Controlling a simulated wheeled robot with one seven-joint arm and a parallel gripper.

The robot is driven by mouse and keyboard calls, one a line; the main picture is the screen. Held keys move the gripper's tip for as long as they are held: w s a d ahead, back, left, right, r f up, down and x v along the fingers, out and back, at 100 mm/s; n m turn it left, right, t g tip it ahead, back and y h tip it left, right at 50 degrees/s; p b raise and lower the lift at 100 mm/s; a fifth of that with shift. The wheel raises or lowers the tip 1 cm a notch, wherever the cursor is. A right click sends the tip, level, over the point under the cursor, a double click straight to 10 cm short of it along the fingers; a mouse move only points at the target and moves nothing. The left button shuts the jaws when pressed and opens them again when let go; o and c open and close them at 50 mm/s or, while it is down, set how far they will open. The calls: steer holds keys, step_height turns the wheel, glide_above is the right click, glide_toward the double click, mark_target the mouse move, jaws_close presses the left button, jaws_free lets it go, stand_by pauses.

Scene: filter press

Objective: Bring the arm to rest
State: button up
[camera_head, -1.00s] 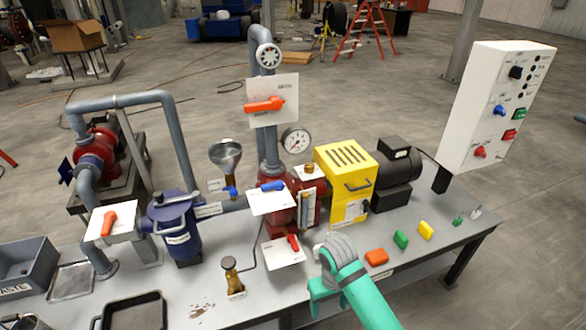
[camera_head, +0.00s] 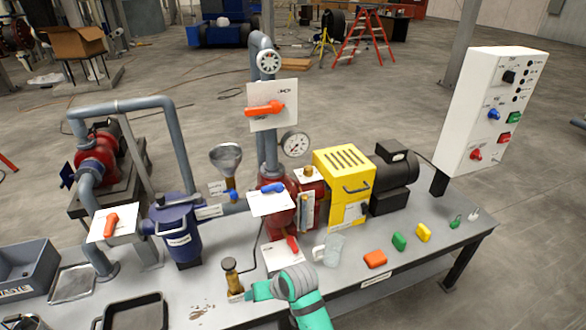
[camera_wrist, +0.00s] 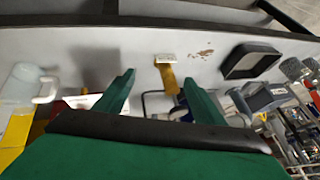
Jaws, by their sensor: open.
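My gripper (camera_head: 254,291) is low over the front part of the bench (camera_head: 345,292), at the end of my teal arm. It points left in the head view, close to a small brass hand device (camera_head: 231,277). In the wrist view my gripper (camera_wrist: 159,77) shows two green fingers spread apart with nothing held between them. The brass device (camera_wrist: 168,80) shows beyond the fingertips, and I cannot tell how large the gap is.
A clear jug (camera_head: 334,250) stands right of my arm. A black tray (camera_head: 135,318) is at the left. The red pump (camera_head: 280,215) and its valve plates stand behind my gripper.

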steer(key=s+a+r+m+t+y, duration=0.1)
steer(key=s+a+r+m+t, duration=0.1)
steer(key=a+t, duration=0.3)
steer(key=s+a+r+m+t+y, duration=0.1)
steer(key=a+r+m+t+y, duration=0.15)
steer(key=a, duration=0.55)
steer(key=s+d+f+m+t+h, duration=0.1)
steer(key=s+d+f+m+h, duration=0.15)
steer(key=s+d, duration=0.55)
steer(key=s+d+f+m+t+h, duration=0.1)
steer(key=s+d+f+t+h, duration=0.2)
steer(key=s, duration=0.9)
steer(key=s+d+r+n+h, duration=0.1)
steer(key=s+d+r+n, duration=0.1)
steer(key=s+d, duration=0.3)
steer(key=s+d+r+n+h, duration=0.1)
steer(key=s+d+r, duration=0.4)
steer(key=s, duration=0.5)
steer(key=shift+s+d+n+h, duration=0.4)
steer(key=shift+d+n, duration=0.05)
steer(key=shift+n, duration=0.25)
